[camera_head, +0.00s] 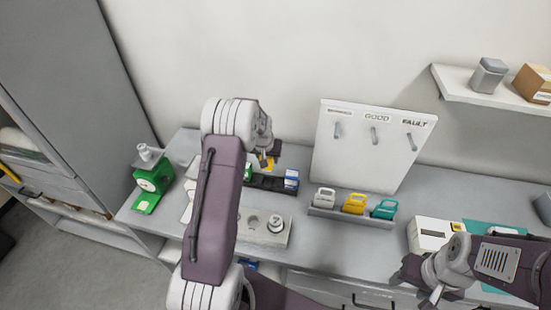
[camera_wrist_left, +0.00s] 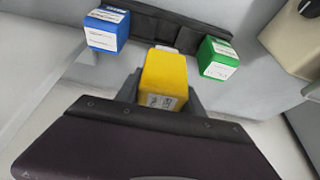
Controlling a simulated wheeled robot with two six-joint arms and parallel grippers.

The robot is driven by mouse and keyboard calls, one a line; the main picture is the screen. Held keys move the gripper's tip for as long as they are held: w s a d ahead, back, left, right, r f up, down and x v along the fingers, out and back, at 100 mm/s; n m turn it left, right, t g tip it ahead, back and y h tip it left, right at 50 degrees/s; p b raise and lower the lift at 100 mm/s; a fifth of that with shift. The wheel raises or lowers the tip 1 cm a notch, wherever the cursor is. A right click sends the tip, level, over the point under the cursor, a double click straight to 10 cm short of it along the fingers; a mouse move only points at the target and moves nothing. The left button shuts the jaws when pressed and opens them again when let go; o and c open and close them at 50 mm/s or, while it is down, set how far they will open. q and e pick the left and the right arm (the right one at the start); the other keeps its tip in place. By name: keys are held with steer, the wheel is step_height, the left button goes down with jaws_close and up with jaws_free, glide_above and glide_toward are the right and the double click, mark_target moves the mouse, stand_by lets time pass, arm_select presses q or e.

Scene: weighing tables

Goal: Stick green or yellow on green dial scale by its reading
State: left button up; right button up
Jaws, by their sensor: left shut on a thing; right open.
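The dial's reading is too small to make out. My left gripper (camera_head: 268,156) is shut on a yellow sticker block (camera_wrist_left: 165,78), above the black holder (camera_head: 262,184). A green block (camera_wrist_left: 218,58) and a blue block (camera_wrist_left: 107,28) stand at either end of the holder. My right gripper (camera_head: 418,284) is open and empty at the front right.
A beige block with round recesses (camera_head: 250,236) sits front centre. A tray (camera_head: 350,217) holds white, yellow and teal tags. A board (camera_head: 365,150) with hooks stands behind, labelled GOOD and FAULT. A white box (camera_head: 428,235) is at right. The table between scale and holder is partly hidden by my left arm.

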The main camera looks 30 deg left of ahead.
arm_select(q)
steer(key=shift+d+f, duration=0.1)
steer(key=shift+f, duration=0.1)
steer(key=b, duration=0.5)
glide_above(270, 176)
steer(key=s, duration=0.1)
steer(key=shift+s+f, duration=0.2)
steer(key=shift+f, duration=2.6)
steer(key=shift+d, duration=0.1)
steer(key=shift+f+b, duration=0.8)
steer(key=shift+f, duration=0.6)
steer(key=o, duration=1.3)
steer(key=shift+r, duration=0.1)
